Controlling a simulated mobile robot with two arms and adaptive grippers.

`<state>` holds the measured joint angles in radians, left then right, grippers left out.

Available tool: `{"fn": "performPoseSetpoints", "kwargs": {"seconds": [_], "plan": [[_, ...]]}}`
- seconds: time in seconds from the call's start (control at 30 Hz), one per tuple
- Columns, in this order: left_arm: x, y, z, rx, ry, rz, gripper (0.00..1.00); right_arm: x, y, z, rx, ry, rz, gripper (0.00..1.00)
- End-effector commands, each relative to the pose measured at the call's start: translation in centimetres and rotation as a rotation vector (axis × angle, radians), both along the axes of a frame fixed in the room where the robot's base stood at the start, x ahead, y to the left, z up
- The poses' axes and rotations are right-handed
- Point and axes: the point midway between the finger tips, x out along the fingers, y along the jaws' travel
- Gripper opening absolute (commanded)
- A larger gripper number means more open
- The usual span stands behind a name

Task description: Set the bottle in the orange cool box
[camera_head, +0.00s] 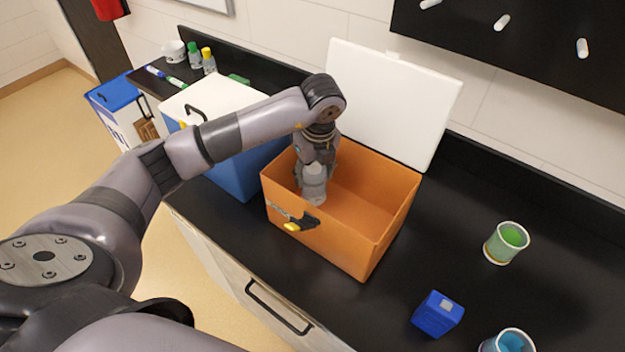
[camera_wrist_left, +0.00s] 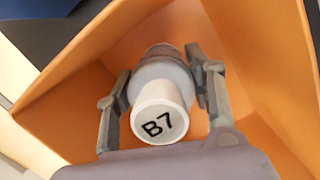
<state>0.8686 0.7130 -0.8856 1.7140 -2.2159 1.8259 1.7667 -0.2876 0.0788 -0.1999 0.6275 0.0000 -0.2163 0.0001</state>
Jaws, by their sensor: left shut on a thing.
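The orange cool box (camera_head: 385,222) stands open on the black counter, its white lid (camera_head: 392,105) raised at the back. My left gripper (camera_head: 314,188) reaches down inside the box near its left end. In the left wrist view my left gripper (camera_wrist_left: 162,98) is shut on the bottle, with one finger on each side. The bottle (camera_wrist_left: 160,105) has a white cap marked B7, which faces the wrist camera. In the head view the bottle is mostly hidden by the gripper. I cannot tell whether its base touches the box floor. My right gripper is not in view.
A blue cool box (camera_head: 238,165) with a closed white lid stands just left of the orange one. A green-filled cup (camera_head: 506,243), a blue block (camera_head: 437,314) and a blue-filled cup (camera_head: 508,341) are to the right. Small bottles (camera_head: 201,60) stand at the back left.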

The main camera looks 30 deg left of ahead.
Motion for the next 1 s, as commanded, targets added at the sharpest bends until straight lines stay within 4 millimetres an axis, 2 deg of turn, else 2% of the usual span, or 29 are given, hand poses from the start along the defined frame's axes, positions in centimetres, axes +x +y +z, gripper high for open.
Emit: {"fn": "performPoseSetpoints", "kwargs": {"seconds": [0.27,0.67,0.7,1.0], "plan": [[-0.1,0.0,-3.7,0.000,0.002,-0.001,0.13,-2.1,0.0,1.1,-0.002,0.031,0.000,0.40],[0.0,0.0,-4.5,0.001,0.000,-0.001,0.13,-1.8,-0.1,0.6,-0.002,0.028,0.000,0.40],[0.0,0.0,-4.3,0.001,0.001,-0.001,0.52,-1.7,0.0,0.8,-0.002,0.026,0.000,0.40],[0.0,0.0,-4.3,0.001,0.001,-0.001,0.69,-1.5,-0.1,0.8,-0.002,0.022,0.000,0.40]]}}
